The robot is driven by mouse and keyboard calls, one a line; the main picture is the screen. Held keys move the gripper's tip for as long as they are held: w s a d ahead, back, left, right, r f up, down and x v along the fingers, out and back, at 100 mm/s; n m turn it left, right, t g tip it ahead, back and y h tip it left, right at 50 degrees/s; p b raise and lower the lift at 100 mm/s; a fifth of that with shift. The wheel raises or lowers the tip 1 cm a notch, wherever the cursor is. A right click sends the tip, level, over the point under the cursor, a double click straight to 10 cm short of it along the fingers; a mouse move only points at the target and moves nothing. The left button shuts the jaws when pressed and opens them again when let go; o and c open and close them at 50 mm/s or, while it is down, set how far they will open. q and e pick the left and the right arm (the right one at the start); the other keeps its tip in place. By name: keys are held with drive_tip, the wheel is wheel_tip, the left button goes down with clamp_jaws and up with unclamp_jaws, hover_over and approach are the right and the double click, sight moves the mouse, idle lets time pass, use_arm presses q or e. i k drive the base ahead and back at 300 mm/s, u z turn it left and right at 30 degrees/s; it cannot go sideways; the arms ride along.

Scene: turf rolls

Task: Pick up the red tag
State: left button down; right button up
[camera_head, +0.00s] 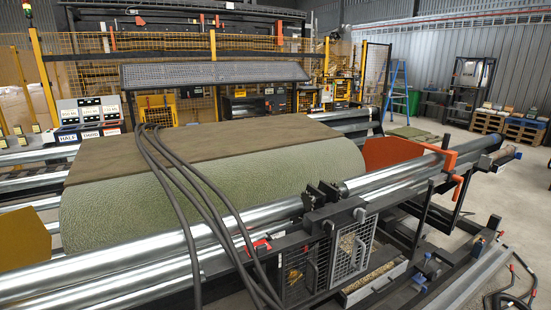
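A small red piece (260,245), which may be the red tag, sits on the dark frame at the lower middle, just in front of the steel rollers and partly behind black hoses. It is too small to tell its exact shape or how it is attached. Neither of my grippers shows in the head view, so their distance from it cannot be seen.
A big green turf roll (190,190) fills the middle. Black hoses (190,175) arch over it and come down beside the red piece. Steel rollers (130,270) run across the front. Mesh boxes (300,270) stand to its right. An orange plate (390,152) is farther right.

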sight(262, 247)
drive_tip(key=z, duration=0.2)
drive_tip(key=k, duration=0.35)
drive_tip(key=z, duration=1.1)
drive_tip(key=k, duration=1.05)
drive_tip(key=z, duration=0.8)
drive_tip(key=i, duration=1.25)
drive_tip(key=u, duration=0.3)
drive_tip(key=i, duration=1.6)
drive_tip(key=u, duration=1.6)
drive_tip(key=i, duration=1.1)
drive_tip(key=u, duration=1.1)
